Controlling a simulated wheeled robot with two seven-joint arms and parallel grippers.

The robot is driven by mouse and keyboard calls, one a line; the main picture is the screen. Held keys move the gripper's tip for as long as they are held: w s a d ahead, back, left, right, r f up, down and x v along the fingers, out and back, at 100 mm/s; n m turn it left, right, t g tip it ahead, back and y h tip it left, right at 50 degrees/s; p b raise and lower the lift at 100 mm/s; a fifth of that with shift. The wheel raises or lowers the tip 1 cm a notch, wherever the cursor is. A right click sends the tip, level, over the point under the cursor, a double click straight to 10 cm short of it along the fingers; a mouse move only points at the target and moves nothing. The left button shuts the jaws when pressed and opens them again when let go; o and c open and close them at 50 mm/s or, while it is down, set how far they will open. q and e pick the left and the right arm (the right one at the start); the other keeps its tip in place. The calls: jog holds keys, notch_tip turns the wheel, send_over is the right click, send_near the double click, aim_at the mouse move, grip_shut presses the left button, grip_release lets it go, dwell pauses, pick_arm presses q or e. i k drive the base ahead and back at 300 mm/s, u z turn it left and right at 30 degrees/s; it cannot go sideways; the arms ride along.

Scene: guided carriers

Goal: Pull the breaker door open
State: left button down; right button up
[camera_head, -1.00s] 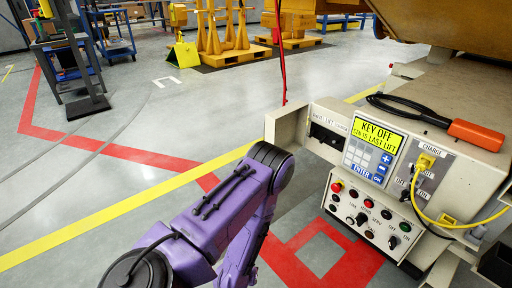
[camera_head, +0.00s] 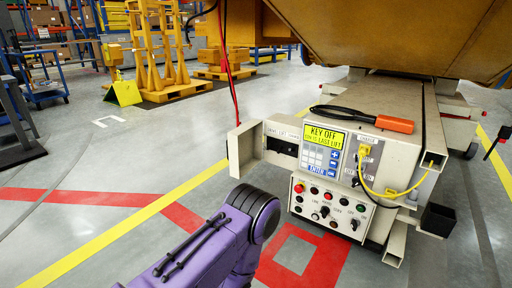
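The carrier's control box is at the centre right, with a yellow "KEY OFF" screen (camera_head: 324,136) and a lower panel of buttons (camera_head: 331,206). A pale door or cover plate (camera_head: 242,150) stands out at the box's left end, beside a recess with a dark part in it (camera_head: 283,147). I take this plate for the breaker door; it looks swung out from the box. A purple arm of mine reaches up from the bottom, its dark wrist joint below the plate. No gripper fingers show, so I cannot tell whether anything touches the plate.
A red cord (camera_head: 227,70) hangs above the plate. Yellow stands on a pallet (camera_head: 168,93) are behind. The floor at left is clear.

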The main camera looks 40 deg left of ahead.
aim_at(244, 143)
jog(key=z, duration=0.05)
jog(key=i, duration=0.8)
jog(key=u, duration=0.85)
jog(key=i, duration=0.55)
jog(key=u, duration=0.6)
